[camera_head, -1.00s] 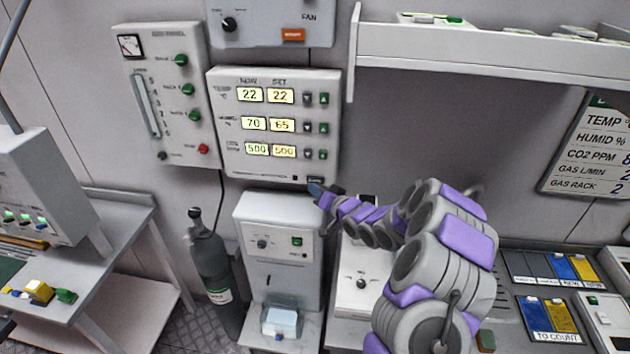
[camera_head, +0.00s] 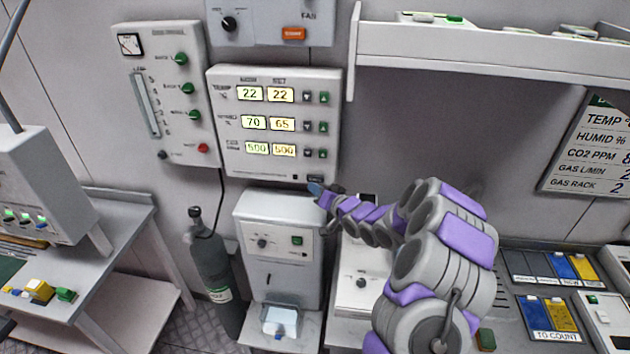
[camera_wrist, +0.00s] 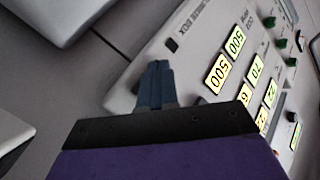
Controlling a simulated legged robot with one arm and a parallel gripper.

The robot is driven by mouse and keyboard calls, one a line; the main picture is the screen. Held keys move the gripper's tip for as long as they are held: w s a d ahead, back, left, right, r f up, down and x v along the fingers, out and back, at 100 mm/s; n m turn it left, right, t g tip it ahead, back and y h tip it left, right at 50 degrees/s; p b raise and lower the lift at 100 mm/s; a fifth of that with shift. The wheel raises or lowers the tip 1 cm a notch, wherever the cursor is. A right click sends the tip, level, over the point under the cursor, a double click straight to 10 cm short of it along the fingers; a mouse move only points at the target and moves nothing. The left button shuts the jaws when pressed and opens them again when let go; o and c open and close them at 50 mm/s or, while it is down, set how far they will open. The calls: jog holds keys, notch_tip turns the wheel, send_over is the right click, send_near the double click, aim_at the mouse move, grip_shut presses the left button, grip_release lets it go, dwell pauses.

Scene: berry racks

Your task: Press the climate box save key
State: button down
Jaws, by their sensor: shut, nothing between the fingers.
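The climate box (camera_head: 232,160) is a pale wall panel with NOW and SET displays. They read 22 and 22, 70 and 65, 500 and 500, with small dark and green keys to their right. A small dark key (camera_head: 315,178) sits at its lower right corner; its label is too small to read. My gripper (camera_head: 315,188) is shut and empty, its tip at or just below that corner. In the wrist view my shut blue-grey fingers (camera_wrist: 157,80) point at the box's lower edge (camera_wrist: 125,88) and hide part of it. I cannot tell whether they touch.
A gas panel (camera_head: 140,50) with green knobs hangs to the left, and a fan box (camera_head: 262,30) above. A white dispenser unit (camera_head: 262,215) stands below, beside a grey gas cylinder (camera_head: 212,265). A shelf (camera_head: 480,45) juts out at upper right.

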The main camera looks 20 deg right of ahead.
jog(key=shift+w+d+r+p, duration=0.15)
jog(key=shift+w+p, duration=0.15)
jog(key=shift+p, duration=0.4)
dwell(0.4)
jog(key=shift+w+d+p, duration=0.2)
jog(key=shift+w+p, duration=0.25)
jog(key=shift+p, duration=0.1)
dwell(1.2)
jog(key=shift+s, duration=0.1)
jog(key=shift+s+a, duration=0.4)
jog(key=shift+s, duration=0.35)
jog(key=s, duration=0.1)
jog(key=s+a+b, duration=0.1)
jog(key=s, duration=0.1)
jog(key=s+a+b, duration=0.1)
jog(key=shift+s, duration=0.25)
jog(key=shift+b, duration=0.3)
dwell(0.4)
